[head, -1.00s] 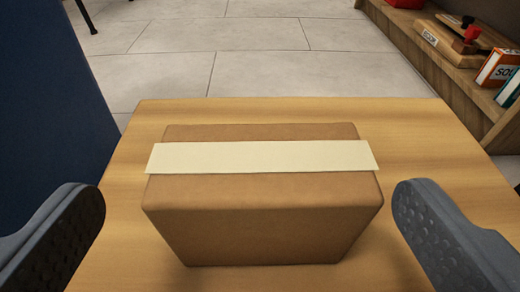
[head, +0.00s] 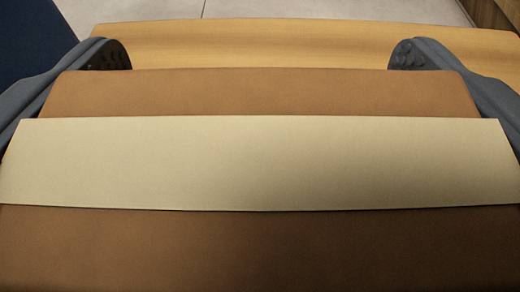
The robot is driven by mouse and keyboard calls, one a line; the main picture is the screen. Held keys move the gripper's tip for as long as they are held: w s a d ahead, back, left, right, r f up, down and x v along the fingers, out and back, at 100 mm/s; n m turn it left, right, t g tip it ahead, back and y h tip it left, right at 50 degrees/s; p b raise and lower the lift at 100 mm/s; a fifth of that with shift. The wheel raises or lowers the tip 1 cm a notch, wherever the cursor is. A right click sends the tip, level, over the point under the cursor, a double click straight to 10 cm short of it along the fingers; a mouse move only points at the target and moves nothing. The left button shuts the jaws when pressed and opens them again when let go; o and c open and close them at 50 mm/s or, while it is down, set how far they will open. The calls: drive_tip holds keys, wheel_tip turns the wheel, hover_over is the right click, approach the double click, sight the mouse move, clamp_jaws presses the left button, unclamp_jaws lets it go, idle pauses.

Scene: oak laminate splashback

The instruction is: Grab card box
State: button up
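The card box (head: 262,250) is brown with a wide cream strip (head: 260,163) across its top. It fills most of the head view, very close to the camera. My gripper (head: 260,58) has one finger (head: 105,56) at the box's far left and the other (head: 415,56) at its far right. The fingertips reach to about the box's far edge. The fingers are spread wide, with the box between them. The box hides their lower parts, so I cannot tell whether they touch its sides.
The box stands on a light wooden table top (head: 260,42), bare beyond the box. Grey floor tiles (head: 320,9) show past its far edge. A dark blue panel (head: 35,40) stands at the left, and a wooden unit (head: 493,12) shows at the top right.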

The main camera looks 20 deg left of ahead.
drive_tip(key=c, duration=0.3)
drive_tip(key=shift+r, duration=0.1)
